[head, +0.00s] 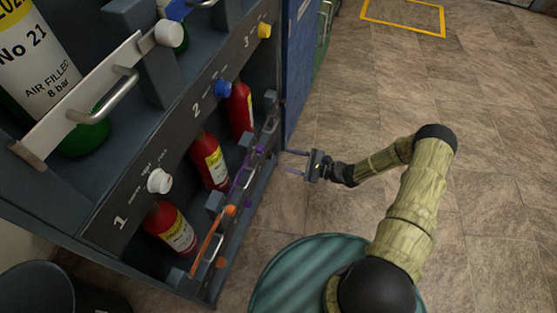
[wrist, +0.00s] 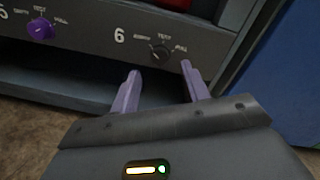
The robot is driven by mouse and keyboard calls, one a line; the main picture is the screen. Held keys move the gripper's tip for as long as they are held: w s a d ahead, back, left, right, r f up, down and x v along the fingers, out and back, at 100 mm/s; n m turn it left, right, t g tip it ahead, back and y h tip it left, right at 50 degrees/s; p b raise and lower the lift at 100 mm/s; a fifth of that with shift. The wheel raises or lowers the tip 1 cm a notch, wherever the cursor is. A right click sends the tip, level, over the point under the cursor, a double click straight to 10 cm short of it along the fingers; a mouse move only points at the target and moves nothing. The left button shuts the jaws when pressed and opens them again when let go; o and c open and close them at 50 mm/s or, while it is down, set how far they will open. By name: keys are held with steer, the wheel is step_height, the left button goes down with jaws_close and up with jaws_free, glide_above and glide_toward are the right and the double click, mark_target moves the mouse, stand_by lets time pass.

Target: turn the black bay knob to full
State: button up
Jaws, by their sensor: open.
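The black bay knob (wrist: 160,51) sits beside the number 6 on a dark panel in the wrist view. "TEST" is printed above it and "FULL" to its right; its pointer direction is too small to tell. My gripper (wrist: 160,72) is open and empty, its two pale purple fingers pointing at the panel. In the picture the knob lies between and slightly beyond the fingertips, with no clear contact. In the head view my gripper (head: 284,161) is open at the right end of the cabinet. I cannot make out the black knob there.
A purple knob (wrist: 40,29) is left of the black one. The cabinet's upper panel carries a white knob (head: 159,181), a blue knob (head: 222,88) and a yellow knob (head: 264,30). A blue door (head: 301,62) stands beyond my gripper. Open floor (head: 500,150) lies right.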

mark_target(270, 155)
steer(key=b+x, duration=0.1)
steer(key=x, duration=0.3)
steer(key=shift+w+a, duration=0.1)
steer(key=shift+a, duration=0.15)
steer(key=c, duration=1)
